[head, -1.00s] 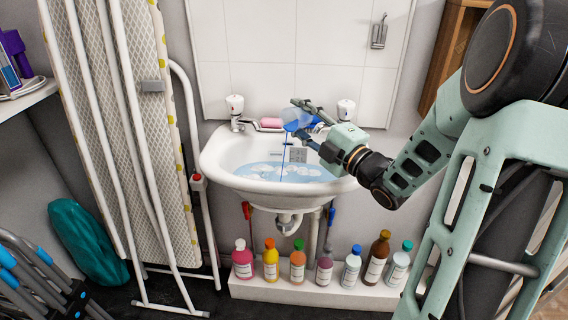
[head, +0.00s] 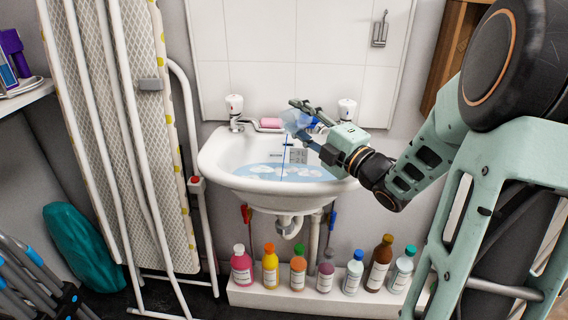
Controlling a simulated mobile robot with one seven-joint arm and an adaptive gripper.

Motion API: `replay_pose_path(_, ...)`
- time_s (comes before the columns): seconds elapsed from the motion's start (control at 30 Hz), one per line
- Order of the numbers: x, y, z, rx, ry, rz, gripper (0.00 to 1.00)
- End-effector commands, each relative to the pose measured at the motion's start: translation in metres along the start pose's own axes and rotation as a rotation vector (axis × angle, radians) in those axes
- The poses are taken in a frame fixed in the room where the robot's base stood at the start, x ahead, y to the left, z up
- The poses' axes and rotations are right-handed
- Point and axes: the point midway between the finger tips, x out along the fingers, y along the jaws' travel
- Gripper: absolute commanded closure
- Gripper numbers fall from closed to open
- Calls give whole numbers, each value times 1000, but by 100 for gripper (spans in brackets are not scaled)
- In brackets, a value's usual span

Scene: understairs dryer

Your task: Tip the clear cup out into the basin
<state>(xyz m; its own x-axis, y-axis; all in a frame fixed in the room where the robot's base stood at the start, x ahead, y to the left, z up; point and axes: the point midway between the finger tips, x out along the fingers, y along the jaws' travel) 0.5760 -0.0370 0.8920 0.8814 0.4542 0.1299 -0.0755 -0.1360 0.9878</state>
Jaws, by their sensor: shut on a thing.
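The clear cup (head: 297,121) is held tilted above the basin, with its mouth toward the left and down. My gripper (head: 299,120) is shut on it from the right, with dark fingers above and below it. A thin blue stream falls from the cup into the white basin (head: 238,187). Pale blue liquid (head: 262,171) with white foam-like patches lies in the basin. My gripper hides part of the cup and the basin's right rear.
Two taps (head: 235,112) (head: 346,111) and a pink soap bar (head: 271,123) are at the basin's back. Several bottles (head: 297,274) stand on a white ledge below. A folded ironing board (head: 150,130) stands left. The space above the basin's left side is clear.

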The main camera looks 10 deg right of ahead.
Motion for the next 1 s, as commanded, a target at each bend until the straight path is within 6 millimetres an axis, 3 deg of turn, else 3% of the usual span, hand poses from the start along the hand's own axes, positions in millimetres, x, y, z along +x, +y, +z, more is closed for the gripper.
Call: replay_pose_path(1.0, -1, 0, -3, -104, 16, 15, 86)
